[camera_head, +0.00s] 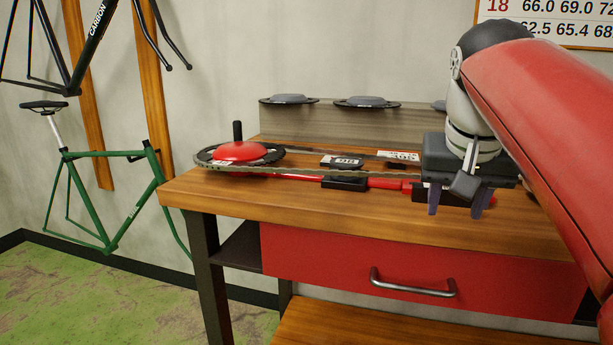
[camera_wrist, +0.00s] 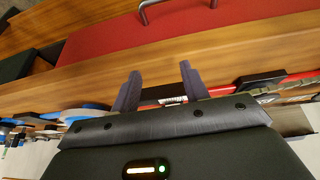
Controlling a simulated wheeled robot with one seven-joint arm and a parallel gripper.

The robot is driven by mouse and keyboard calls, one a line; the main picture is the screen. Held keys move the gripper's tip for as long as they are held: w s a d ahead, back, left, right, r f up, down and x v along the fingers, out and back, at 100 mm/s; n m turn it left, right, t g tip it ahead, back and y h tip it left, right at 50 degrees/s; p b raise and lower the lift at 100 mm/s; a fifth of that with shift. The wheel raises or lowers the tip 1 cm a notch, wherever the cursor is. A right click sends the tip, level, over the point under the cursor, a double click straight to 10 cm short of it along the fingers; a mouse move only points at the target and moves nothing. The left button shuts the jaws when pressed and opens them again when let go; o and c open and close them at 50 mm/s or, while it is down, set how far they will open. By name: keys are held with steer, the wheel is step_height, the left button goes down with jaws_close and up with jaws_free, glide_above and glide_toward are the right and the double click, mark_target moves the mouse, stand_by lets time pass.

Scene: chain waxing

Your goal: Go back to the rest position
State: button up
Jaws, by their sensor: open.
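My gripper (camera_head: 460,198) hangs over the front right part of the wooden workbench (camera_head: 300,205), fingers pointing down and spread apart, with nothing between them. In the wrist view my gripper (camera_wrist: 161,88) also shows two dark, separated fingers over the bench's front edge. A red bar (camera_head: 385,183) lies along the bench, and a chain (camera_head: 290,174) runs along it from a round wheel with a red hub (camera_head: 240,152) at the left. My gripper hides the right end of the bar and chain. I cannot tell whether the fingers touch anything.
A red drawer (camera_head: 330,262) with a metal handle (camera_head: 412,287) is under the bench top. Small dark blocks with labels (camera_head: 342,161) lie behind the bar. A grey back ledge (camera_head: 320,122) carries round discs (camera_head: 366,102). A green bike frame (camera_head: 105,156) hangs on the left wall.

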steer(key=s+a+f+n, duration=0.1)
steer(key=s+f, duration=0.3)
steer(key=f, duration=0.4)
steer(key=s+a+f+n+y, duration=0.1)
steer(key=s+f, duration=0.3)
steer(key=f, duration=0.4)
steer(key=s+a+f+n+t, duration=0.1)
steer(key=s+a+f, duration=0.2)
steer(key=s+f, duration=0.2)
step_height(320, 180, down, 3)
steer(key=shift+a+f+y, duration=0.1)
steer(key=shift+a+y, duration=0.25)
steer(key=shift+y, duration=0.05)
